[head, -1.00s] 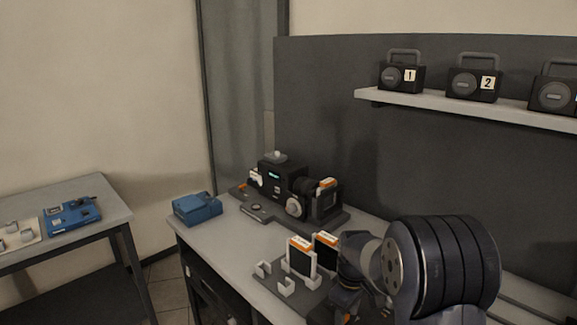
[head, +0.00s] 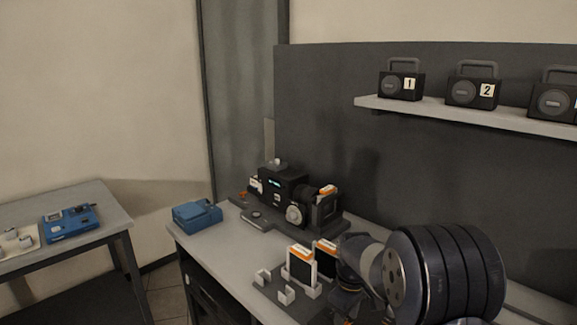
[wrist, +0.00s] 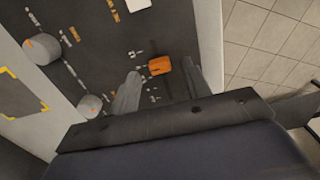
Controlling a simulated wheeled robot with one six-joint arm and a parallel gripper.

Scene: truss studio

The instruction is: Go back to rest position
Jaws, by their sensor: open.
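My gripper shows in the wrist view (wrist: 165,85) with its two fingers apart. An orange block-like part (wrist: 160,65) on a dark marked panel appears between the fingertips; I cannot tell whether they touch it. In the head view my arm's wrist and dark round joint cover the right front of the bench (head: 235,240), and the fingertips are hidden there.
A black machine (head: 285,190) stands at the back of the bench, with a blue device (head: 197,213) to its left. Orange-topped cartridges (head: 301,262) stand in a holder beside my arm. Numbered black radios (head: 401,86) sit on a wall shelf (head: 450,111). A side table (head: 95,205) holds another blue device (head: 70,222).

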